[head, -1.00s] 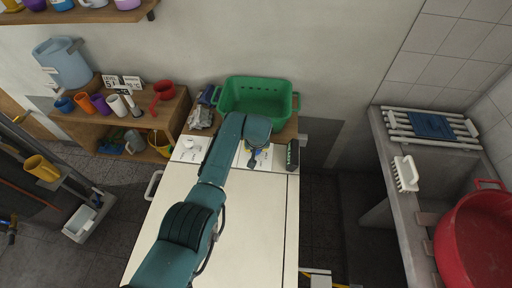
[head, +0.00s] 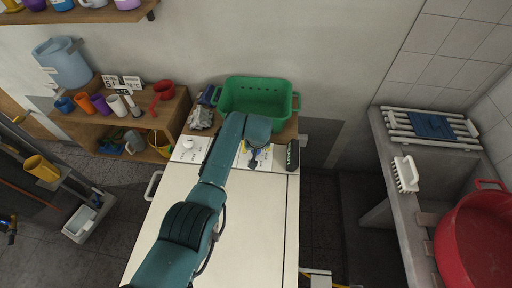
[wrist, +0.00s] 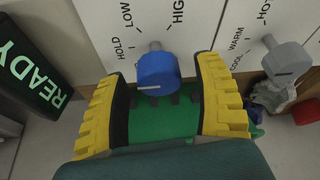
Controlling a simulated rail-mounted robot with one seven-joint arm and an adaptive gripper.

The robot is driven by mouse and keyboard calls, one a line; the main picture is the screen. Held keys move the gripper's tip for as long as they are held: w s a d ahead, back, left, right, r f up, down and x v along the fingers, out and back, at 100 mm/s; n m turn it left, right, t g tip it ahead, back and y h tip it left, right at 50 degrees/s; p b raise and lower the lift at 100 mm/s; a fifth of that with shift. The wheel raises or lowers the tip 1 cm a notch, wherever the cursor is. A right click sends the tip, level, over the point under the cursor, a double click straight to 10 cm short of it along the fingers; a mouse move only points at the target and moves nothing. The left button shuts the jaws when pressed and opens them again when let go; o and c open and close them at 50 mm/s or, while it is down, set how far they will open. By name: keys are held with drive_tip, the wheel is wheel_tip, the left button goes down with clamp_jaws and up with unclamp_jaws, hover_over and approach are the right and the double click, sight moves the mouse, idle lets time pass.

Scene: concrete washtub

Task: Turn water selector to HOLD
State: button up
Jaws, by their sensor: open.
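The water selector is a blue round knob (wrist: 157,73) on a white panel, with HOLD, LOW and HIGH printed around its far side. A short pale mark shows on the near part of its face. My gripper (wrist: 160,68) has yellow ridged fingers, spread open, one on each side of the knob. A gap shows between the knob and each finger, and I see no clear contact. In the head view my gripper (head: 254,158) is over the far end of the white cabinet, and the arm partly hides that panel.
A grey knob (wrist: 286,60) marked COOL, WARM and HOT sits right of the selector in the wrist view. A dark READY sign (wrist: 30,72) stands at left. A green basket (head: 258,97) is behind the panel. The white cabinet top (head: 255,220) is clear beside my arm.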

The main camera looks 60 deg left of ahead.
drive_tip(key=v, duration=1.2)
